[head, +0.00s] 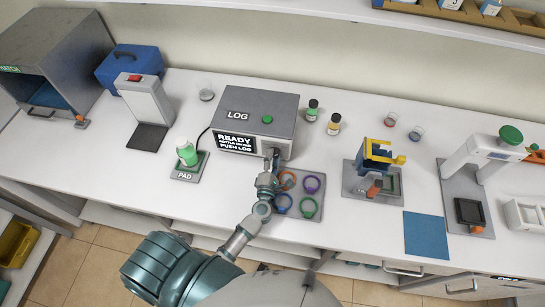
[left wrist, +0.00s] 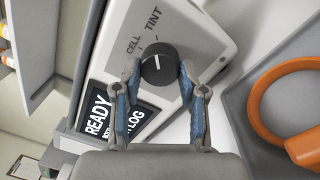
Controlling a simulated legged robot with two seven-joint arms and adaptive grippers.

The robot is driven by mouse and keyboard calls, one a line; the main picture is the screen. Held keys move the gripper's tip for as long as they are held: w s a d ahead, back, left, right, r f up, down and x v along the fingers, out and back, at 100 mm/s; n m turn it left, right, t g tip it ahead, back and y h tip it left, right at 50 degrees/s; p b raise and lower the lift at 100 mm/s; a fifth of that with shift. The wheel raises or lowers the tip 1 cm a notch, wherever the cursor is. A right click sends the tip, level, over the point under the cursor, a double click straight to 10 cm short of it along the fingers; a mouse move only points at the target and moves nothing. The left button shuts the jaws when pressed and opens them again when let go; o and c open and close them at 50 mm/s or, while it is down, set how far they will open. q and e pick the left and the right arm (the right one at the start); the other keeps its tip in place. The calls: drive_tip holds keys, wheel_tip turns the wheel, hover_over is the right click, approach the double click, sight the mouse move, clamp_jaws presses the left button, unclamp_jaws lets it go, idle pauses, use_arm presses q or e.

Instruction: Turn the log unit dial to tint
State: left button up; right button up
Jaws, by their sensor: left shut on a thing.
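The LOG unit (head: 255,108) is a grey box with a green top button and a lit screen (head: 235,142) reading READY and PUSH LOG. Its black dial (left wrist: 160,66) shows in the left wrist view, with the labels CELL and TINT beside it. The dial's white mark points up in that view, roughly toward TINT; I cannot tell if it is exactly there. My left gripper (head: 270,165) is at the unit's front right. In the left wrist view its two blue-padded fingers (left wrist: 160,88) are shut on the dial, one on each side. My right gripper is not in view.
A green-and-white bottle (head: 187,153) stands on the PAD (head: 190,168), left of the unit. Coloured rings (head: 312,185) lie close to the right of my left gripper. Two small bottles (head: 333,124) stand right of the unit. The counter's front edge runs below my arm.

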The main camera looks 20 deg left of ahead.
use_arm(q)
drive_tip(key=shift+d+f, duration=0.1)
drive_tip(key=shift+f, duration=0.05)
drive_tip(key=o, duration=1.1)
drive_tip(key=shift+o, duration=0.2)
drive_tip(key=shift+s+d, duration=0.1)
drive_tip(key=shift+s, duration=0.05)
drive_tip(key=v, duration=1.1)
drive_tip(key=shift+s+d, duration=0.15)
drive_tip(key=shift+s, duration=0.15)
